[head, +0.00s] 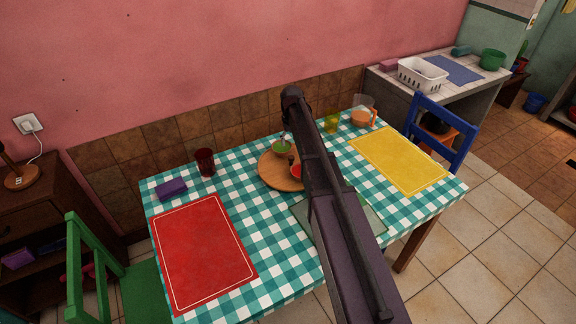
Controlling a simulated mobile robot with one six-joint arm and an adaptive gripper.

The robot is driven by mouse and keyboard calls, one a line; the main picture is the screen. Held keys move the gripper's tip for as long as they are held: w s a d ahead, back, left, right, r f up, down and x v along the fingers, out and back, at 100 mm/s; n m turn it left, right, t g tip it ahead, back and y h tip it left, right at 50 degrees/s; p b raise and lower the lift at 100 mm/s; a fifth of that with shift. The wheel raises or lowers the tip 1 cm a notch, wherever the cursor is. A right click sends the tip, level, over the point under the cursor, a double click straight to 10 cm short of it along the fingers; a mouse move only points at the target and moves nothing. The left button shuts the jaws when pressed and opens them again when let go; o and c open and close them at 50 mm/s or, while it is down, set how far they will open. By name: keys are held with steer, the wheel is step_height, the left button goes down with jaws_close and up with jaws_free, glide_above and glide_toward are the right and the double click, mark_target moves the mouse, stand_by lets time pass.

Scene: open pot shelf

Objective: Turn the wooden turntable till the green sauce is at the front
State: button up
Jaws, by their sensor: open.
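The round wooden turntable (269,172) lies on the checked tablecloth near the middle of the table, its right part hidden behind my arm. A bowl of green sauce (281,148) stands on its far side. A bowl of red sauce (296,171) stands on its near right side, partly covered by my arm. My gripper (290,159) is open and empty, over the turntable between the two bowls. Most of it is hidden by my arm, and I cannot tell whether it touches anything.
A dark red cup (205,162) and purple block (172,189) stand left. A yellow-green cup (331,121) and a clear jug with orange (364,112) stand at the back right. Red (204,250) and yellow (399,160) placemats flank the table. Green (92,268) and blue (444,135) chairs stand beside it.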

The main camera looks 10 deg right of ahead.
mark_target(291, 157)
steer(key=shift+f+b, duration=4.9)
steer(key=shift+f, duration=0.3)
